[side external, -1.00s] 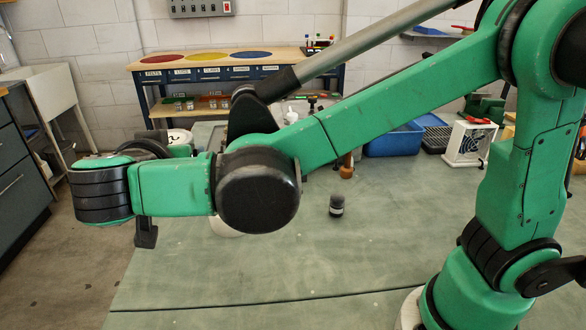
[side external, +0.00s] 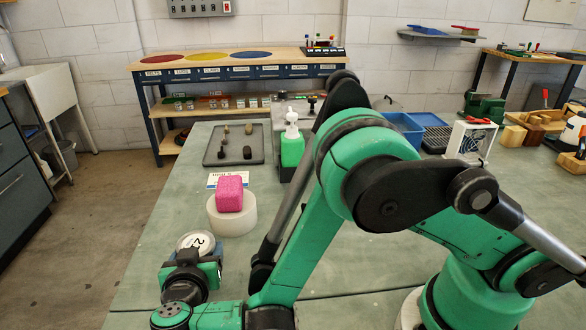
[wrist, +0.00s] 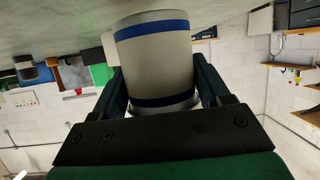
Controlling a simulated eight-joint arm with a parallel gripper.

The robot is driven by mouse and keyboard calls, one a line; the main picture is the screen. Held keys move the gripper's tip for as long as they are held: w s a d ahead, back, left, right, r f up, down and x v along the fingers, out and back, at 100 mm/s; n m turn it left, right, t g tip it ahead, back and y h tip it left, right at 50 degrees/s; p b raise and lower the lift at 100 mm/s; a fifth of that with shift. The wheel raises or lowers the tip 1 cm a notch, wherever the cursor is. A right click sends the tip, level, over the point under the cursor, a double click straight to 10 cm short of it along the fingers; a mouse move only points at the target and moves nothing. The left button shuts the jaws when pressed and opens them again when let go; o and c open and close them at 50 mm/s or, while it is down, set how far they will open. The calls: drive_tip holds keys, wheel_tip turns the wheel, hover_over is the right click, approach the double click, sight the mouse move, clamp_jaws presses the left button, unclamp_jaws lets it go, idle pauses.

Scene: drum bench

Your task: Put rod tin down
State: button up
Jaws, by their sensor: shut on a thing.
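My gripper (wrist: 157,92) is shut on the rod tin (wrist: 153,50), a pale grey cylinder with blue bands, held between the two dark fingers in the wrist view. In the side view the tin's round pale top (side external: 198,242), with a dark mark like a 2, shows just above my gripper (side external: 188,262) near the bench's left edge. Most of the tin's body is hidden there by the gripper. I cannot tell whether its base touches the bench.
A pink block (side external: 230,194) sits on a white round roll (side external: 233,219) just behind the tin. Farther back are a grey tray (side external: 211,158) with several small pieces and a green bottle (side external: 292,149).

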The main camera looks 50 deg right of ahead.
drive_tip(key=shift+f, duration=0.7)
drive_tip(key=shift+f, duration=0.1)
drive_tip(key=o, duration=1.4)
drive_tip(key=shift+o, duration=0.2)
